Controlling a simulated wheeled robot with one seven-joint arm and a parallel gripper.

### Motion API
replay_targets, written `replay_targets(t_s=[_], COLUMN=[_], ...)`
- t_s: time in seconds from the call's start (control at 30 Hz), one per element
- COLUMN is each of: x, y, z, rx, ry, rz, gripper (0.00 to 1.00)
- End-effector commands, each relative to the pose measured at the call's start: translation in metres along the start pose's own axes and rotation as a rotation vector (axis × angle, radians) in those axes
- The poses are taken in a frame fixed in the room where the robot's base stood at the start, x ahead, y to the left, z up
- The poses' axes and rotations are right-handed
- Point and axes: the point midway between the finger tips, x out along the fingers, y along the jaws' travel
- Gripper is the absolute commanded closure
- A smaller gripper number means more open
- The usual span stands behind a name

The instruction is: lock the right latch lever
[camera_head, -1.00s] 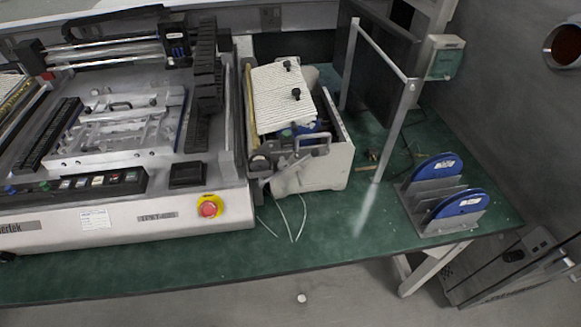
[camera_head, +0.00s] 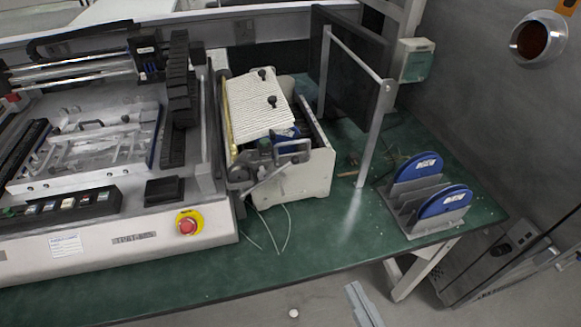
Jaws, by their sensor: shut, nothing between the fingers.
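A grey metal fixture (camera_head: 90,145) with a small handle and several clamp-like parts lies on the machine bed at the left. A white box (camera_head: 300,180) beside the machine carries a grey metal handle or lever (camera_head: 292,152) at its front. I cannot tell for certain which part is the right latch lever or how it is set; the parts are small and blurred. My gripper (camera_head: 360,296) shows at the bottom edge, shut and empty, in front of the green bench and well apart from the fixture and the box.
The large machine (camera_head: 85,240) fills the left, with a red stop button (camera_head: 187,224) on its front. A metal frame (camera_head: 374,130) stands behind a rack with blue discs (camera_head: 443,203) at the right. The bench front (camera_head: 330,235) is mostly clear, with thin wires.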

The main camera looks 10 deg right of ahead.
Motion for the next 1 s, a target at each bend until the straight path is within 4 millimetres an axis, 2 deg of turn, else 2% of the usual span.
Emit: replay_targets(t_s=[0.03, 0.2, 0.43, 0.7, 0.87, 1.0], x=[0.015, 0.059, 0.114, 0.173, 0.198, 0.200], y=[-0.006, -0.024, -0.046, -0.061, -0.057, -0.043], z=[-0.003, -0.014, -0.034, -0.062, -0.070, -0.049], rx=[-0.017, -0.094, -0.221, -0.406, -0.529, -0.611], ry=[0.025, 0.071, 0.109, 0.102, 0.037, -0.081], rz=[-0.012, -0.039, -0.052, -0.009, 0.055, 0.100], gripper=[1.00, 1.00, 1.00, 1.00, 1.00, 1.00])
